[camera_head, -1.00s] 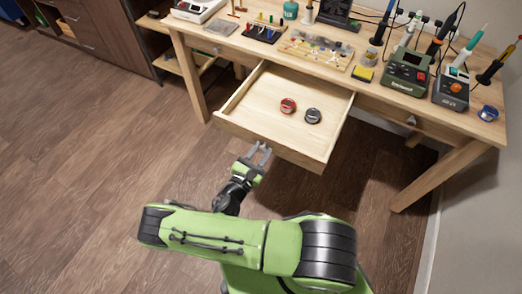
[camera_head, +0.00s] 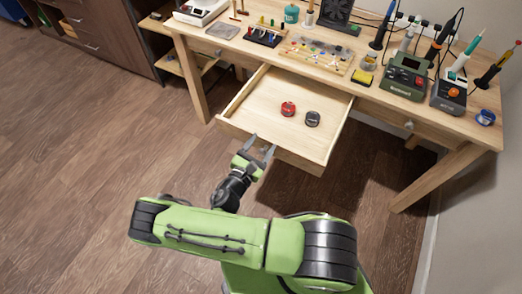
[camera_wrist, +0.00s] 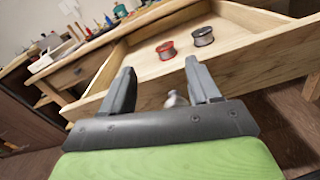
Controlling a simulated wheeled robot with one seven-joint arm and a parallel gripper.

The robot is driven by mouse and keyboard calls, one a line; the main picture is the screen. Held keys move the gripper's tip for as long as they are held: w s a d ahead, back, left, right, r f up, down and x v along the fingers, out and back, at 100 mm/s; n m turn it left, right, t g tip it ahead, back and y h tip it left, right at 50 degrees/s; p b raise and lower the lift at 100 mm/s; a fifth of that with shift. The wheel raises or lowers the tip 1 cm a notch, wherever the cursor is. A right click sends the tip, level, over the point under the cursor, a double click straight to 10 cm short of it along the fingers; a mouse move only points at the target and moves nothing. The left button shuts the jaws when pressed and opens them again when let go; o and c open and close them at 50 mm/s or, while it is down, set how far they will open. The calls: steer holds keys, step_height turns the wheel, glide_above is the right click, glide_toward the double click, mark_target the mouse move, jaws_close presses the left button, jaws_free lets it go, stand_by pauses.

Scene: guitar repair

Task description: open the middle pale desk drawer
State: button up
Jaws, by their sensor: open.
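The middle pale desk drawer (camera_head: 262,106) is pulled well out from under the desk, its inside in full view. A red spool (camera_head: 288,109) and a dark spool (camera_head: 312,118) lie in it; both also show in the wrist view. My gripper (camera_head: 260,149) is open at the drawer's front panel. In the wrist view, my open fingers (camera_wrist: 160,85) point at the front panel (camera_wrist: 225,92), with the small metal knob (camera_wrist: 175,98) between and just beyond them. The knob is hidden in the head view. I cannot tell whether a finger touches it.
The wooden desk (camera_head: 385,103) carries a soldering station (camera_head: 407,76), tools and small parts. Another drawer with a knob (camera_head: 408,125) is at the right. A dark cabinet (camera_head: 105,35) stands at the back left. The floor (camera_head: 90,170) at the left is clear.

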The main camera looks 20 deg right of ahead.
step_height(320, 180, up, 5)
steer(key=shift+f+p, duration=0.2)
steer(key=shift+p, duration=0.3)
steer(key=s+a+r+m+g+y+p, duration=0.1)
steer(key=s+r+m+y+p, duration=0.2)
steer(key=s+r+m, duration=0.3)
steer(key=s+a+r+m+g+y+p, duration=0.2)
steer(key=s+r+m+y, duration=0.4)
steer(key=r, duration=1)
steer(key=s+a+r+m+g+y+p, duration=0.1)
steer(key=s+r+m+y+p, duration=0.3)
steer(key=s+r+m, duration=0.4)
step_height(320, 180, up, 4)
steer(key=m+g+y, duration=0.1)
steer(key=m, duration=0.2)
steer(key=shift+a, duration=0.2)
